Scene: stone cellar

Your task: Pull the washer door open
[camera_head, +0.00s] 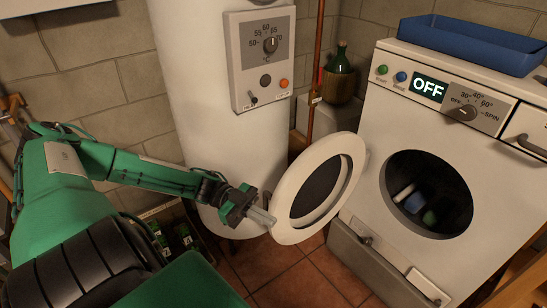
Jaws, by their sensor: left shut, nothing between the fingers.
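The white washer (465,130) stands on the right with its display reading OFF. Its round door (283,209), a white ring with a dark centre, stands swung open to the left of the dark drum opening (455,205). Some blue and green items show inside the drum. My left gripper (264,218) is shut and empty, with its fingertips at the left edge of the door. Whether they touch the door I cannot tell. My right gripper is not in view.
A white boiler (190,80) with a control panel (262,60) stands behind my left gripper. A copper pipe (317,50) and a green bottle (340,62) are beside it. A blue tray (470,42) sits on the washer. Tiled floor (305,278) shows below the door.

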